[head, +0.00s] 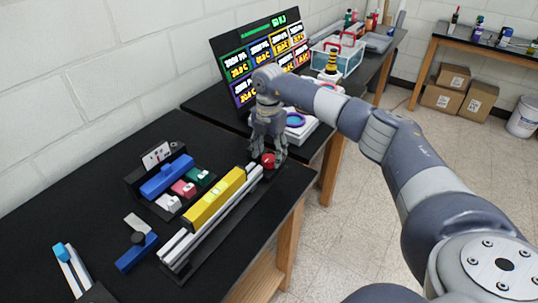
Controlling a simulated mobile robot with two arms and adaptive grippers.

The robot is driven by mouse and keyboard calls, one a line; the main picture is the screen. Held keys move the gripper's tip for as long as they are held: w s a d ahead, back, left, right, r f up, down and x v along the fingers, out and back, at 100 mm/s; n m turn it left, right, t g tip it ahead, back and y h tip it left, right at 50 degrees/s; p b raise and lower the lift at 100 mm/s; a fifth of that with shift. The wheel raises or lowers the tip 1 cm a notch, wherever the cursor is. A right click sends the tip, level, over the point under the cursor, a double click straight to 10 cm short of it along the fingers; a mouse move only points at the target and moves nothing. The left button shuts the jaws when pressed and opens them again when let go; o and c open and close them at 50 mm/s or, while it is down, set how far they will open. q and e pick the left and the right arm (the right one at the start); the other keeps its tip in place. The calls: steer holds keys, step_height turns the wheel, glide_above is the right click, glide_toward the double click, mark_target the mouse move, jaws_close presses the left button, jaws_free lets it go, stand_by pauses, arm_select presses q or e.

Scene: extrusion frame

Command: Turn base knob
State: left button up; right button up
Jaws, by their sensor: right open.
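A small red knob (268,160) sits at the far right end of the long aluminium extrusion frame on the black table. My right gripper (268,158) points down over it, its fingers spread on either side of the knob. The fingers look open; I cannot tell whether they touch the knob. A yellow block (215,199) lies along the extrusion (180,245) nearer the front. My left gripper is out of view.
Left of the extrusion are a blue block (167,177), red and green pieces, and a holder. Blue-handled parts (136,251) lie at the front. Behind the gripper stand a display panel (262,60) and white device (301,127). The table edge is close on the right.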

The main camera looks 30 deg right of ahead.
mark_target(269, 157)
step_height(269, 157, up, 11)
stand_by(0.3)
steer(key=shift+f, duration=0.15)
stand_by(0.3)
